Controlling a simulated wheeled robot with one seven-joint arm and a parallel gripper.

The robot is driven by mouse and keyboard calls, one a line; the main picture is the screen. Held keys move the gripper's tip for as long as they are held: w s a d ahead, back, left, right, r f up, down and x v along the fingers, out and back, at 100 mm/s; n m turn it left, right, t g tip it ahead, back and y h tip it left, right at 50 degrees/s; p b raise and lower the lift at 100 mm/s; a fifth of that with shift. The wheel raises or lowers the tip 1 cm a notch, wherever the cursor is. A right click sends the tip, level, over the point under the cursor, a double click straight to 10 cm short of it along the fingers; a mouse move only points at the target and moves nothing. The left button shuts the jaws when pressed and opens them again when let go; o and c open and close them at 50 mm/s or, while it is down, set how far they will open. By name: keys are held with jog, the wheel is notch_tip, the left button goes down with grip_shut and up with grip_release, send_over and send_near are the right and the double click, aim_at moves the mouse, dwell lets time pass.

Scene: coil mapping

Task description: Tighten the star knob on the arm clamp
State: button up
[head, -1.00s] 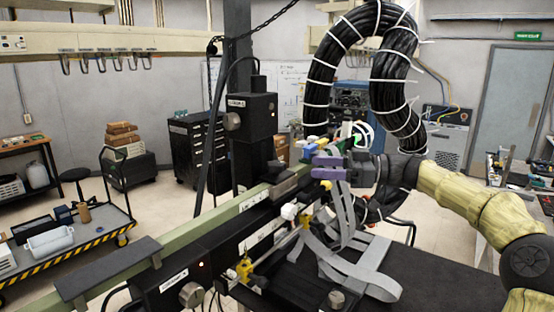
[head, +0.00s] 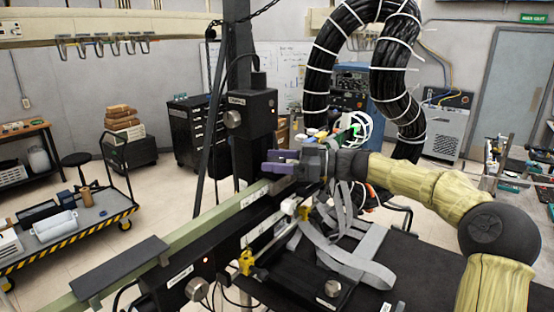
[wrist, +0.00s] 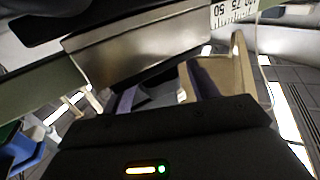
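My gripper (head: 272,162) has purple fingers and sits above the green rail (head: 125,267), in front of the black upright column, in the head view. The fingers look parted, with no object visible between them. In the wrist view the purple fingers (wrist: 165,88) show on either side of a dark gap. A beige angled piece (wrist: 238,66) stands beside the right finger, close to it; contact cannot be told. A metallic block (wrist: 125,55) lies just beyond. I cannot pick out the star knob or the arm clamp with certainty; my gripper and wrist hide part of that area.
A black box with a round knob (head: 252,112) is on the column behind my gripper. A yellow fitting (head: 246,262) and grey straps (head: 345,262) lie in front. Thick black cable loops (head: 398,65) hang behind my arm. A cart (head: 100,215) stands at left.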

jog(key=c, duration=0.9)
jog(key=shift+w+f+b, duration=0.1)
jog(key=shift+b, duration=0.35)
